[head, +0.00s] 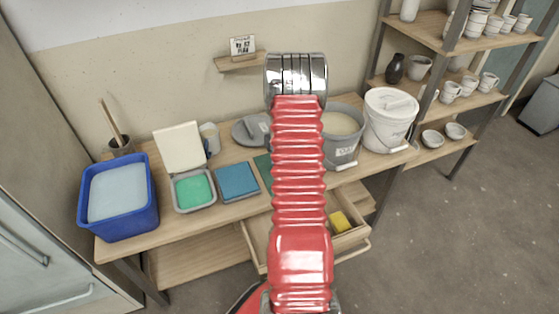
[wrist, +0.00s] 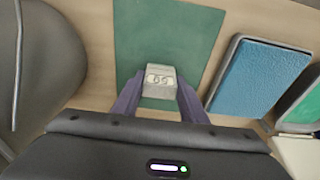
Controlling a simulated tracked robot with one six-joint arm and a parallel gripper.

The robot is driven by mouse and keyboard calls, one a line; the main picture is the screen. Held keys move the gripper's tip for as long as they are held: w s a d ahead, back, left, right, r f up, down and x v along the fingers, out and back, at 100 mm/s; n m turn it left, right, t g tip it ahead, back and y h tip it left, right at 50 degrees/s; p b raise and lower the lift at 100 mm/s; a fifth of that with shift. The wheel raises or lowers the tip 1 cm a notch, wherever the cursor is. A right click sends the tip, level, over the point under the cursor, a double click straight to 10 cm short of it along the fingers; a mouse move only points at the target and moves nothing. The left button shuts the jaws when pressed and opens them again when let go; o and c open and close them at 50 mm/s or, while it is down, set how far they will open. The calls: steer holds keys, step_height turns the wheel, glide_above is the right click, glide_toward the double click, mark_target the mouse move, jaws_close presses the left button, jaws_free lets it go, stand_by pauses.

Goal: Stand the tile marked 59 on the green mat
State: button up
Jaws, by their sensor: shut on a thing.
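The grey tile marked 59 (wrist: 158,79) is between the fingers of my gripper (wrist: 158,92) in the wrist view. Its pale label shows the number upside down. My gripper is shut on it. The green mat (wrist: 165,35) lies below and beyond the tile. I cannot tell whether the tile touches the mat. In the head view only a dark green strip of the mat (head: 263,166) shows beside my red arm. My gripper and the tile are hidden there behind the arm.
A blue pad (head: 237,181) lies left of the mat, near a tray of green glaze (head: 193,190) and a blue tub (head: 119,198). A grey bucket (head: 342,150) and white bucket (head: 389,122) stand right. An open drawer (head: 348,238) holds a yellow thing.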

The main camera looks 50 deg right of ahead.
steer(key=o, duration=1.1)
steer(key=shift+r, duration=0.1)
steer(key=r, duration=0.4)
steer(key=s+r, duration=0.1)
steer(key=r, duration=0.3)
steer(key=a+r, duration=0.1)
steer(key=r, duration=0.2)
steer(key=shift+s+r, duration=0.25)
steer(key=shift+r, duration=0.15)
